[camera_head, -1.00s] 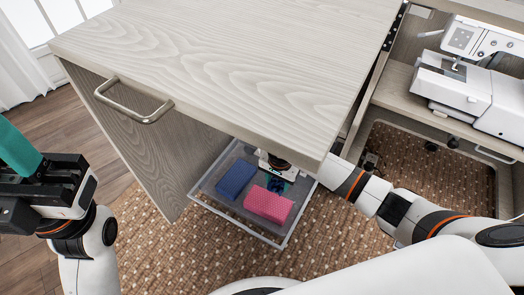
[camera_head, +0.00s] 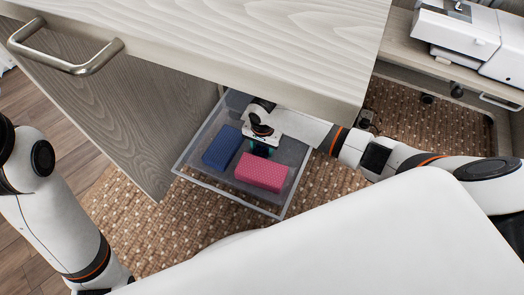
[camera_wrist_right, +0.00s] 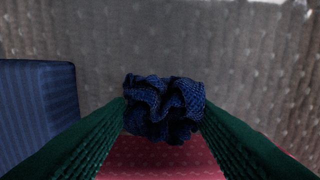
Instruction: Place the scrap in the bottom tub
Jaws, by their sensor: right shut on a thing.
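The scrap (camera_wrist_right: 165,108) is a crumpled dark blue cloth. In the right wrist view it sits between the green ribbed fingers of my right gripper (camera_head: 261,150), which is shut on it. In the head view that gripper points down inside the rim of a clear grey tub (camera_head: 235,203), low under the cabinet top. The scrap cannot be made out in the head view. Whether it touches the tub floor I cannot tell. My left arm shows at the left, but its gripper is out of view.
A blue block (camera_head: 223,147) and a pink block (camera_head: 262,172) lie in the tub. The pale wooden cabinet top (camera_head: 230,40) overhangs the tub and my right wrist. A metal handle (camera_head: 62,62) sticks out at the left. A sewing machine (camera_head: 470,35) stands at the upper right.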

